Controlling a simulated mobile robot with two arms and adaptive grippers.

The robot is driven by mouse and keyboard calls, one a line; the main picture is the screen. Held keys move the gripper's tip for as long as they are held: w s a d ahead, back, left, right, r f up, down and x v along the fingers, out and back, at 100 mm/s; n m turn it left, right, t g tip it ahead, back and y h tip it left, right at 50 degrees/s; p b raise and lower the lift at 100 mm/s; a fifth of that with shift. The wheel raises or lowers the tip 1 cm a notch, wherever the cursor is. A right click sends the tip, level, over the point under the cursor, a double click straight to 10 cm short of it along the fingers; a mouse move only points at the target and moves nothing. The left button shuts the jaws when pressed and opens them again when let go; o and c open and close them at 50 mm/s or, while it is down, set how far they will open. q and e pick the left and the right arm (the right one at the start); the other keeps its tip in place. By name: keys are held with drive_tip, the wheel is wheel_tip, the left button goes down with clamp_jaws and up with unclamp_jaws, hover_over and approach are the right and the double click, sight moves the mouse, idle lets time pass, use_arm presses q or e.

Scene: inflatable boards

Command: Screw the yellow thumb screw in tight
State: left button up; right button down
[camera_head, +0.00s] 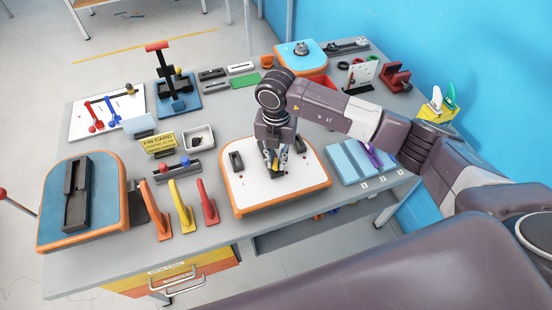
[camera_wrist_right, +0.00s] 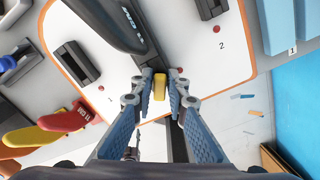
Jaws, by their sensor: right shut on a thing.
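The yellow thumb screw (camera_wrist_right: 161,82) shows between the fingertips of my right gripper (camera_wrist_right: 160,98) in the right wrist view. The right gripper (camera_head: 276,160) comes down over the white board with an orange rim (camera_head: 306,197) in the head view, shut on the screw. A dark part with pale lettering (camera_wrist_right: 118,18) lies beside the screw in the wrist view. The screw's lower end is hidden, so how deep it sits cannot be seen. My left gripper is not in view.
Orange (camera_head: 153,212), yellow (camera_head: 181,208) and red (camera_head: 207,204) fins stand left of the white board. A blue board (camera_head: 111,205) with a black box lies at the far left. Pale blue blocks (camera_head: 350,163) lie at the right. Dark side boxes (camera_head: 236,160) sit on the white board.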

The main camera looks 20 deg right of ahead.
drive_tip(key=shift+w+r, duration=0.15)
drive_tip(key=shift+r, duration=0.05)
drive_tip(key=shift+m+p, duration=0.35)
drive_tip(key=shift+m, duration=1.45)
drive_tip(key=shift+d+r+m+p, duration=0.1)
drive_tip(key=shift+m+p, duration=0.45)
drive_tip(key=shift+m, duration=1.15)
drive_tip(key=shift+m+p, duration=0.8)
drive_tip(key=shift+m, duration=0.9)
